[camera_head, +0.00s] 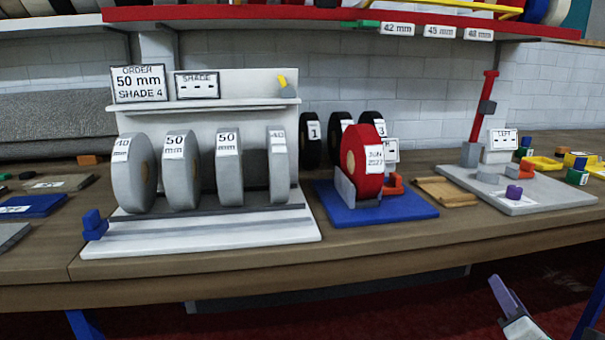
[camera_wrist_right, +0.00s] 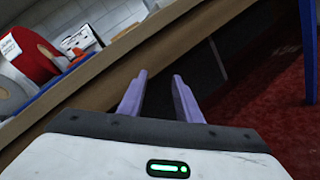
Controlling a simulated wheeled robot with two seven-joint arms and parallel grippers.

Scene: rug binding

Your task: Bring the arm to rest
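My right gripper (camera_head: 503,298) hangs in front of and below the table's front edge, at the lower right of the head view. In the right wrist view its two purple fingers (camera_wrist_right: 159,84) stand apart with nothing between them, so it is open and empty. It touches nothing that I can see. My left gripper is not in view. The red roll (camera_head: 362,163), labelled "JUN 2027", stands upright in a grey holder on a blue base (camera_head: 395,207); the roll also shows in the right wrist view (camera_wrist_right: 32,57).
The wooden table (camera_head: 390,245) has a white rack (camera_head: 200,240) with several grey rolls. Black rolls (camera_head: 311,142) stand behind the red roll. A grey stand (camera_head: 530,203) with a red post is at the right. Blue table legs and red floor (camera_head: 430,315) lie below.

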